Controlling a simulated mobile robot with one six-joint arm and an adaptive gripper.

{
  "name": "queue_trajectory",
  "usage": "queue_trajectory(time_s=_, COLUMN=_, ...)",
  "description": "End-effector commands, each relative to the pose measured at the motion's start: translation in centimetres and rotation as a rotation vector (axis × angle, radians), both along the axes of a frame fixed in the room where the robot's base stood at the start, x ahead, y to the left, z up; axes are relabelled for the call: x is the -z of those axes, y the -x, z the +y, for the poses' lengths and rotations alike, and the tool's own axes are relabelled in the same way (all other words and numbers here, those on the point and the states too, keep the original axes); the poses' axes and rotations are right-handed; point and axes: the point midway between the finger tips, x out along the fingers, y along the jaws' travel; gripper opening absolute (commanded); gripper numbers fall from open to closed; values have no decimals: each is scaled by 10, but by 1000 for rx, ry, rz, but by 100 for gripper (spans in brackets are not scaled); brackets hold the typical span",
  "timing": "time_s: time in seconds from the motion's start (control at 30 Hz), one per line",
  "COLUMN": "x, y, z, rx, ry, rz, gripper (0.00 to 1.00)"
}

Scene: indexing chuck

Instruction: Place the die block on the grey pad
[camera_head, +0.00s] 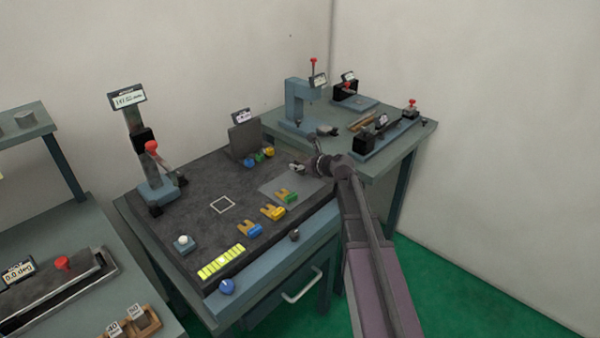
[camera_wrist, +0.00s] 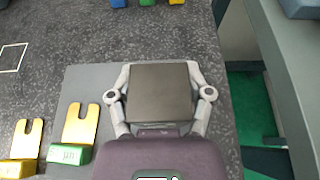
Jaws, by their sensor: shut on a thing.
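The die block (camera_wrist: 160,92) is a dark grey square block in the wrist view, held between the two fingers of my gripper (camera_wrist: 160,97). In the head view my gripper (camera_head: 298,167) is over the far part of the grey pad (camera_head: 312,189). In the wrist view the grey pad (camera_wrist: 95,80) is a plain lighter rectangle on the speckled dark bench top, and the block overlaps its upper right part. I cannot tell whether the block touches the pad or is just above it. My gripper and wrist hide part of the pad.
A green-based fork (camera_wrist: 75,135) lies on the pad's left part; a yellow fork (camera_head: 272,212) and a blue one (camera_head: 249,229) lie nearer. A grey upright plate (camera_head: 245,138) with small coloured pieces stands behind. A white square outline (camera_head: 222,205) marks bare bench top.

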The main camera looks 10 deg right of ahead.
Motion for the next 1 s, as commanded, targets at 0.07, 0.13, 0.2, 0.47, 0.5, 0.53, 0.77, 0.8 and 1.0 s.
queue_trajectory(time_s=0.07, x=8, y=0, z=0, rx=0, ry=-1, rz=0, gripper=2)
queue_trajectory(time_s=0.13, x=14, y=0, z=0, rx=0, ry=-1, rz=0, gripper=2)
queue_trajectory(time_s=0.2, x=19, y=0, z=0, rx=0, ry=-1, rz=0, gripper=2)
queue_trajectory(time_s=0.47, x=31, y=0, z=0, rx=0, ry=-1, rz=0, gripper=2)
queue_trajectory(time_s=0.5, x=31, y=0, z=0, rx=0, ry=-1, rz=0, gripper=2)
queue_trajectory(time_s=0.53, x=31, y=0, z=0, rx=0, ry=-1, rz=0, gripper=2)
queue_trajectory(time_s=0.77, x=30, y=0, z=0, rx=0, ry=-1, rz=0, gripper=2)
queue_trajectory(time_s=0.8, x=30, y=0, z=0, rx=0, ry=-1, rz=0, gripper=2)
queue_trajectory(time_s=1.0, x=34, y=0, z=0, rx=0, ry=0, rz=0, gripper=66)
